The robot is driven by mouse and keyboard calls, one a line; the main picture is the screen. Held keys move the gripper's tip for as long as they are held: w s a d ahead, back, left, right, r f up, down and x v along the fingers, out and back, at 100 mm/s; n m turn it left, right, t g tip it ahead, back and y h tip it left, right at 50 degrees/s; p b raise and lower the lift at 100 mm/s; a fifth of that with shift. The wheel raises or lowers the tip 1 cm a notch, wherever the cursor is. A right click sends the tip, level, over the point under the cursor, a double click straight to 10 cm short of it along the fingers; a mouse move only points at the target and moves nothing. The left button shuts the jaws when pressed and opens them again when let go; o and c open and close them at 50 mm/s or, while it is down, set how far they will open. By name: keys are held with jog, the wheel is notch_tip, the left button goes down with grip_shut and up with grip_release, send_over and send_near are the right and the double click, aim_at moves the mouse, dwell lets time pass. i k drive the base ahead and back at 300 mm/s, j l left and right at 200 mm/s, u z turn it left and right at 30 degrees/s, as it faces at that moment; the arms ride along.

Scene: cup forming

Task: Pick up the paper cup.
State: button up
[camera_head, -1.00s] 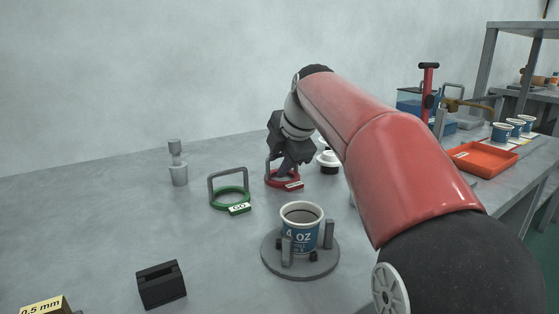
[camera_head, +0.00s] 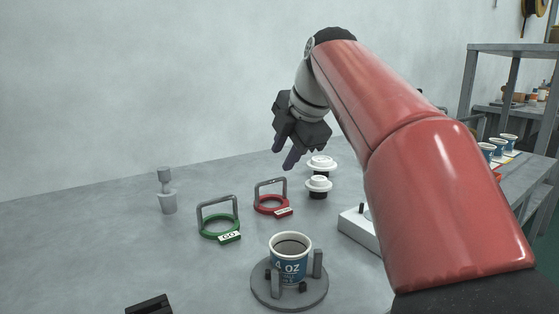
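The paper cup (camera_head: 290,262) is blue and white with a "4 OZ" label and a dark inside. It stands upright among short posts on a round grey fixture (camera_head: 262,293) at the lower middle of the head view. My gripper (camera_head: 285,155) is above and behind the cup, over the red ring gauge, well apart from the cup. Its two dark fingers point down and are spread with a gap between them. Nothing shows between them.
A green GO ring gauge (camera_head: 220,226) and a red ring gauge (camera_head: 271,205) stand behind the cup. A grey plunger-like part (camera_head: 166,192) is at left. White-topped knobs (camera_head: 318,184) and a white box (camera_head: 358,232) are at right. The left table surface is mostly clear.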

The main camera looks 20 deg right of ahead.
aim_at(290, 250)
jog(key=k+l, duration=0.25)
jog(key=k, duration=0.25)
jog(key=k+l, duration=0.2)
jog(key=k, duration=0.25)
